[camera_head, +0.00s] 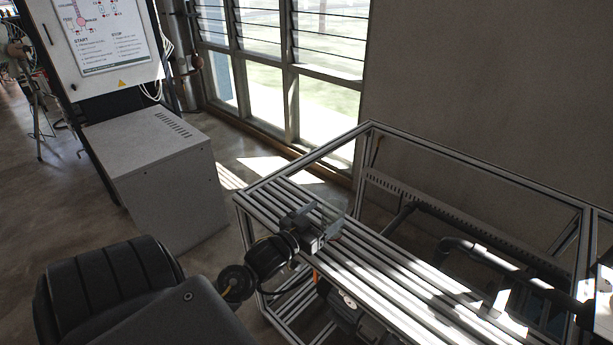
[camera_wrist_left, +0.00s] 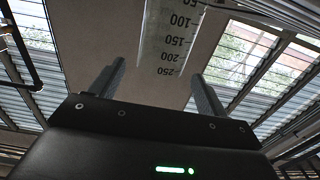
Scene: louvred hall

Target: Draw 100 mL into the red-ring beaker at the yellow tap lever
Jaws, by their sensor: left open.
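A clear beaker (camera_wrist_left: 172,45) with dark graduations from 50 to 250 shows in the left wrist view, ahead of the fingers and between them. Its figures are upside down in that view. No red ring can be made out. My left gripper (camera_head: 318,223) is over the slatted top of the metal frame in the head view. In the left wrist view its two fingers (camera_wrist_left: 152,88) stand apart, with clear space between them and the beaker. In the head view the beaker is too faint to make out. The yellow tap lever and my right gripper are not in view.
The slatted metal bench (camera_head: 385,270) runs to the lower right, with dark pipework (camera_head: 480,255) behind it inside the frame. A grey cabinet (camera_head: 160,165) stands on the left below a white panel (camera_head: 105,35). Louvred windows (camera_head: 325,80) and a plain wall are behind.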

